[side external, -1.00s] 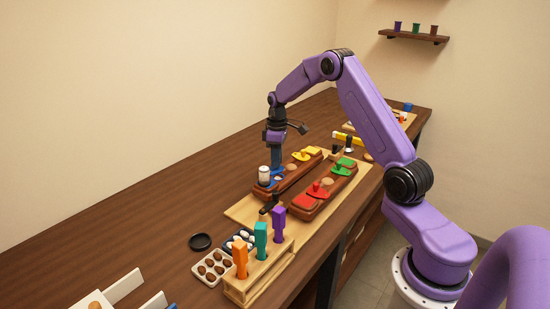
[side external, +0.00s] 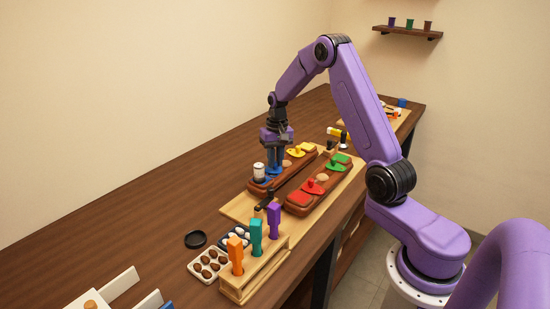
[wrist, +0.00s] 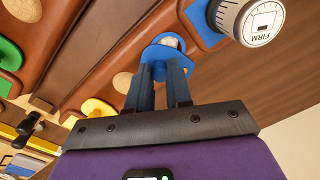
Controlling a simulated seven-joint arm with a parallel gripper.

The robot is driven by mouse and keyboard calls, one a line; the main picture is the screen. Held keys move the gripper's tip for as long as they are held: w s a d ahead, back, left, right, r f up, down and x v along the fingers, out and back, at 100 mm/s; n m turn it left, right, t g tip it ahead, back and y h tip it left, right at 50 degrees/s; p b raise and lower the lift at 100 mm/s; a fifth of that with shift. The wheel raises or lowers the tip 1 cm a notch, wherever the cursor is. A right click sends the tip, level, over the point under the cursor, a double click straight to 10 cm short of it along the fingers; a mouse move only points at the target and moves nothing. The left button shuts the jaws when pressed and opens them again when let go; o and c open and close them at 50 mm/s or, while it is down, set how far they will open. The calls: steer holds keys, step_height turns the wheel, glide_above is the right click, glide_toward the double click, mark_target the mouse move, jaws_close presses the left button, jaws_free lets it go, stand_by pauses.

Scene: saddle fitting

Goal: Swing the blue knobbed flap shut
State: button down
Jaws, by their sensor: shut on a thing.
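The blue flap (side external: 265,183) is at the near end of the left brown wooden bar (side external: 292,172), beside a white dial. In the wrist view the blue flap (wrist: 150,53) is a rounded plate at my fingertips, with a pale round spot showing at it. A blue square (wrist: 204,32) lies on the bar beside it, next to the dial. My gripper (side external: 273,171) points down over the flap, its fingers shut on the knob. The fingers (wrist: 163,75) hide the knob, and the flap's exact seating cannot be told.
The white dial marked FIRM (wrist: 255,18) stands close to the flap. A yellow flap (side external: 296,153) is farther along the same bar. A second bar (side external: 300,208) with red and green flaps lies to the right. A rack of coloured handles (side external: 257,262) stands in front.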

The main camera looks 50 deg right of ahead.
mark_target(275, 173)
steer(key=m, duration=0.1)
steer(key=a+m, duration=0.1)
steer(key=m, duration=0.1)
steer(key=shift+s+m, duration=0.2)
steer(key=shift+m, duration=0.1)
steer(key=shift+a+m, duration=0.2)
steer(key=shift+m, duration=0.5)
steer(key=shift+a+m, duration=0.2)
steer(key=shift+m, duration=0.5)
steer(key=c, duration=1)
jaws_free()
steer(key=shift+a, duration=0.1)
steer(key=shift+c, duration=0.2)
step_height(275, 173, up, 18)
steer(key=shift+s+d+f, duration=0.2)
steer(key=shift+s+f, duration=0.05)
steer(key=shift+s, duration=0.15)
